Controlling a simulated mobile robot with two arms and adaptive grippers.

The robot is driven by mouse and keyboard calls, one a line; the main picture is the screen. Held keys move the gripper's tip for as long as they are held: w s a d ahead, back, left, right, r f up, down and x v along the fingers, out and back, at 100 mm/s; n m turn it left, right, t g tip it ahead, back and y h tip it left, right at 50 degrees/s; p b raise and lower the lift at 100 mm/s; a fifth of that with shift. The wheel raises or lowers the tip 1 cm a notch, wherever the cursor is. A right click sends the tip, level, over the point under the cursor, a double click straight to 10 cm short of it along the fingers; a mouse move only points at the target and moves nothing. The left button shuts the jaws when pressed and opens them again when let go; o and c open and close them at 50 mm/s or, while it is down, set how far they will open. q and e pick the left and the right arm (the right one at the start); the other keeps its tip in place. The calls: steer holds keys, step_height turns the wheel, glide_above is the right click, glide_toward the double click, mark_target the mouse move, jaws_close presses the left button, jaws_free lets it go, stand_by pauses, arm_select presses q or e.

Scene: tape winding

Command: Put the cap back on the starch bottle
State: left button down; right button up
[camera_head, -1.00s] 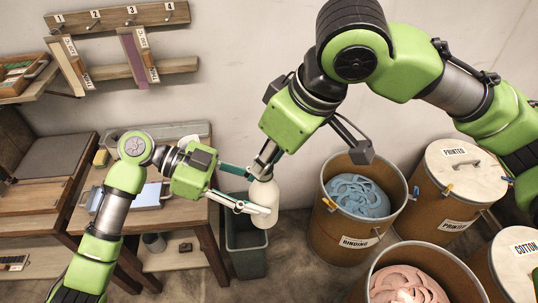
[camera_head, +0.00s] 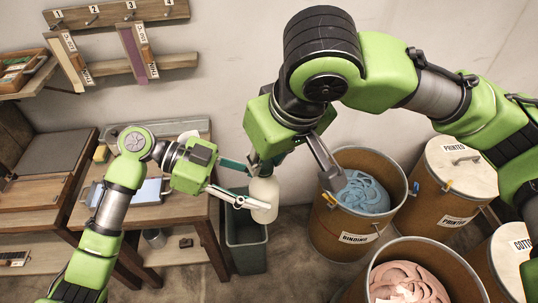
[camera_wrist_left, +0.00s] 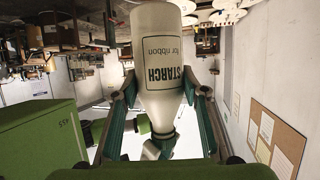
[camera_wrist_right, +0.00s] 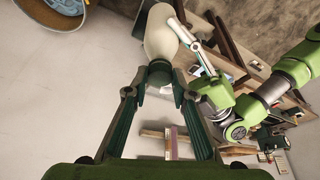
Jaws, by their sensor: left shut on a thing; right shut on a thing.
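The starch bottle (camera_head: 264,193) is white, with a black "STARCH for ribbon" label that shows upside down in the left wrist view (camera_wrist_left: 165,65). My left gripper (camera_head: 250,187) is shut around its body and holds it in the air, above the floor. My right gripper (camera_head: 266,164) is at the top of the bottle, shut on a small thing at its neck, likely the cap. In the right wrist view its fingers (camera_wrist_right: 158,88) meet at the bottle's narrow end. A pale piece (camera_wrist_left: 158,148) shows at the neck; whether the cap is seated I cannot tell.
A grey bin (camera_head: 246,240) stands below the bottle. A wooden table (camera_head: 185,218) is to the left. Drums marked BINDING (camera_head: 345,242) and PRINTED (camera_head: 440,195), and one with pink material (camera_head: 408,285), stand at the right.

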steer(key=m, duration=0.2)
steer(key=m+h, duration=0.1)
steer(key=a+m+h, duration=0.1)
steer(key=m, duration=0.1)
steer(key=shift+s+m+t, duration=0.15)
steer(key=shift+m+t, duration=0.15)
steer(key=shift+t, duration=0.1)
steer(key=m+h, duration=0.1)
steer(key=m, duration=0.2)
steer(key=m+h, duration=0.1)
steer(key=m, duration=0.2)
steer(key=shift+a, duration=0.2)
steer(key=m, duration=0.2)
steer(key=m+g+h, duration=0.1)
steer(key=m, duration=0.1)
steer(key=m+g+h, duration=0.1)
steer(key=m, duration=0.2)
steer(key=shift+w+a, duration=0.3)
steer(key=shift+w, duration=0.1)
steer(key=m, duration=0.2)
steer(key=m+g, duration=0.1)
steer(key=m, duration=0.1)
steer(key=m+g+h, duration=0.1)
steer(key=m, duration=0.1)
steer(key=shift+w, duration=0.3)
steer(key=o, duration=0.7)
